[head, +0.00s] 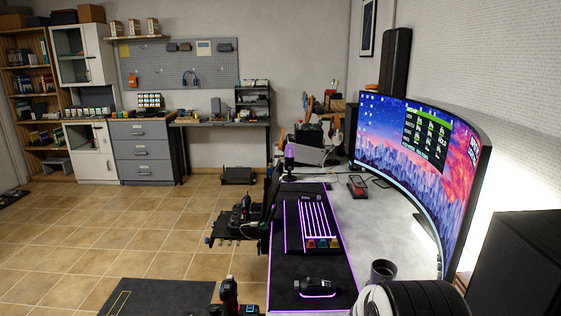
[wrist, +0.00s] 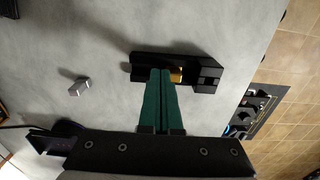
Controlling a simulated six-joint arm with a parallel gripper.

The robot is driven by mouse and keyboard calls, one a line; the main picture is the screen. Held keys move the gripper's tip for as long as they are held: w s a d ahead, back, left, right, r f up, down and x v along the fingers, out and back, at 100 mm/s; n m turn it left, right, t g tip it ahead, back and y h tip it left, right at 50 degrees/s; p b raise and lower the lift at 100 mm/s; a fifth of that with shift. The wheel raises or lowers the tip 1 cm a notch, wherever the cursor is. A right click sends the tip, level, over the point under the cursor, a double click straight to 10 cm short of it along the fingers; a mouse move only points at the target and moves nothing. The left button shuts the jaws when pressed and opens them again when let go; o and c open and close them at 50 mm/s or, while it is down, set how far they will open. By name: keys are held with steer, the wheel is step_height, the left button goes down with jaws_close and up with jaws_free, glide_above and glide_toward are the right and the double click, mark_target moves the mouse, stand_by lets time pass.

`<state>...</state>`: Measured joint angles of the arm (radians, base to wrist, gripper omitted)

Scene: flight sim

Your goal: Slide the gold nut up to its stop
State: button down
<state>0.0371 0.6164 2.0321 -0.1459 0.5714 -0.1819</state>
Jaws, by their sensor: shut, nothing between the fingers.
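In the wrist view, the gold nut (wrist: 177,75) sits in a black fixture (wrist: 146,57) on the grey tabletop. My gripper (wrist: 161,72) has two green fingers, closed together with nothing between them. The fingertips reach to the fixture, just left of the nut. I cannot tell whether they touch it. A raised black block (wrist: 208,79) stands at the right end of the fixture, close to the nut's right side. The fingers hide part of the fixture's near edge. I cannot make out the nut or my gripper in the head view.
A small grey block (wrist: 79,87) lies left of the fixture. The table edge is to the right, with a dark panel (wrist: 254,108) beyond it. The head view shows a desk with a curved monitor (head: 420,165), a keyboard (head: 315,222), a mouse (head: 316,288) and a mug (head: 382,272).

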steer(key=shift+a, duration=0.8)
stand_by(0.5)
steer(key=shift+d, duration=0.6)
step_height(320, 180, up, 6)
stand_by(1.1)
